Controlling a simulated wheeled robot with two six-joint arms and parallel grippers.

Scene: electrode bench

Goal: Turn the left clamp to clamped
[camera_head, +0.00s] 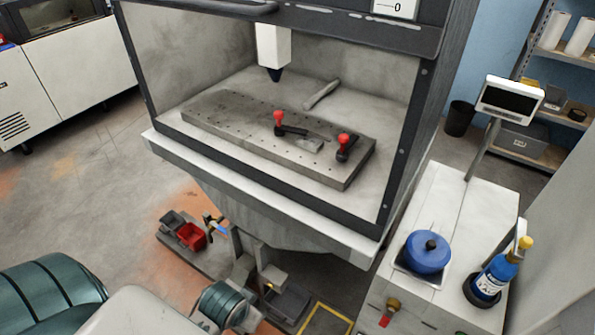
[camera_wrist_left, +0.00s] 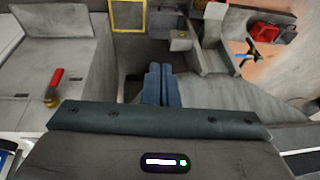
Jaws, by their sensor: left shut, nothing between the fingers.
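The right clamp (camera_head: 344,141), also red-knobbed, stands near the plate's right end. In the left wrist view my left gripper (camera_wrist_left: 162,85) has its two fingers together with nothing between them. It points at the floor area below the machine, away from both clamps. My right gripper is in neither view.
A white machine head with a dark tip (camera_head: 274,60) hangs above the plate (camera_head: 225,130). A grey rod (camera_head: 322,95) lies behind it. The chamber's front is open, framed by dark posts. A bench at right holds a blue pot (camera_head: 428,252) and blue bottle (camera_head: 497,275).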

